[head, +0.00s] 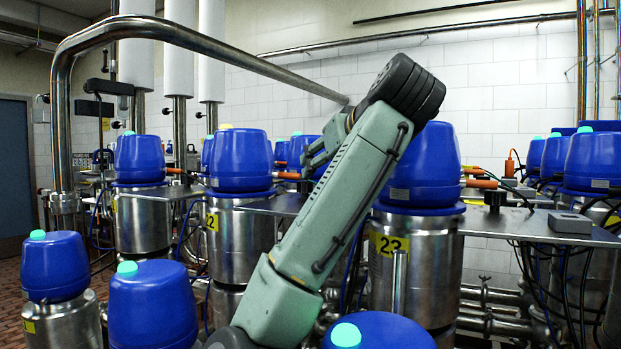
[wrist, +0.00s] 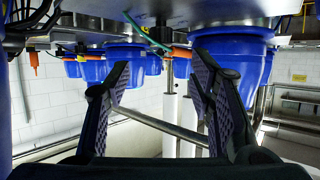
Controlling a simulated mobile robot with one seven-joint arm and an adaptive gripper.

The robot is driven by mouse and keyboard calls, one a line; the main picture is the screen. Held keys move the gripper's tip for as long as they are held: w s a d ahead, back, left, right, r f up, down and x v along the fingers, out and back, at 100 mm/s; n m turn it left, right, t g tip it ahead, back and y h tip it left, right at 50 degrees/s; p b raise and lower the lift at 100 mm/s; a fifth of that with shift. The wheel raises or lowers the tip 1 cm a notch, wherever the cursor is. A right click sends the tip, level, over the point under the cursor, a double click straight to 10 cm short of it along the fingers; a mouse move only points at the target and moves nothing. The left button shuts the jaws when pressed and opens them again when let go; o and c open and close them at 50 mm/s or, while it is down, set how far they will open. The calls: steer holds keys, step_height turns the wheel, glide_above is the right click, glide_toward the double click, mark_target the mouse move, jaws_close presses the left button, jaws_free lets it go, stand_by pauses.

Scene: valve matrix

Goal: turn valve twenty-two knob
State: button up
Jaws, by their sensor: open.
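A blue-capped steel valve (head: 240,160) stands left of my arm. Its yellow label (head: 212,221) shows a 2; the rest of the number cannot be read. A small dark shape (head: 306,186), possibly its knob, shows on the metal plate to its right, partly hidden by my arm. My gripper (head: 312,158) is raised above that plate, right of this valve's blue cap, apart from the dark shape. In the wrist view my gripper (wrist: 160,72) has its two ridged fingers spread wide with nothing between them. No knob is clear between them there.
Valve 23 (head: 410,260) stands right of my arm, with a black knob (head: 496,197) on its plate. Blue caps (head: 153,305) stand in front. A thick steel pipe (head: 150,28) arches at the left. The wrist view appears upside down, with blue caps (wrist: 232,55) at the top.

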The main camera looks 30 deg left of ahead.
mark_target(307, 182)
steer(key=shift+w+a, duration=0.3)
steer(key=shift+a, duration=0.2)
steer(key=p+x, duration=0.2)
steer(key=x, duration=0.7)
steer(key=shift+w+a+f, duration=0.1)
steer(key=shift+f, duration=0.05)
steer(key=shift+c, duration=0.5)
steer(key=c, duration=1.1)
